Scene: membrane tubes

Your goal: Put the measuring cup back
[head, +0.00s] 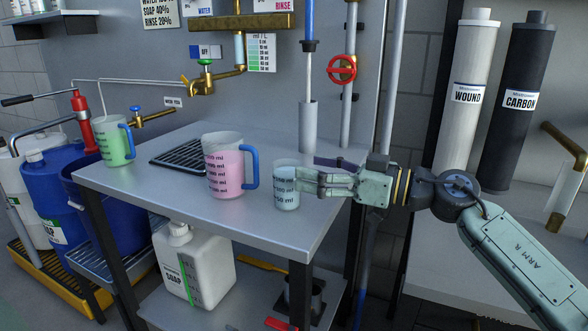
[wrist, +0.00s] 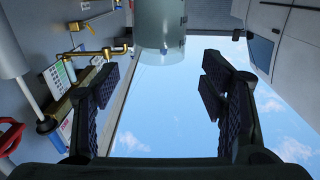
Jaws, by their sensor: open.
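A small clear measuring cup (head: 287,188) with pale contents and dark markings stands upright near the table's front right edge. My gripper (head: 308,183) is at its right side, level with its body and pointing left. In the wrist view my gripper (wrist: 162,85) is open, with nothing between the fingers. A greyish translucent cylinder, which looks like this cup (wrist: 160,25), is at the top centre, ahead of the fingertips. A larger pink-filled measuring cup (head: 224,165) with a blue handle stands left of it. A green-filled cup (head: 114,142) is at the table's far left.
The steel table (head: 150,184) has a black drain grate (head: 180,153) at the back. A grey upright tube (head: 308,127) and a pipe with a red valve wheel (head: 341,69) stand behind the small cup. A soap jug (head: 190,265) sits below the tabletop.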

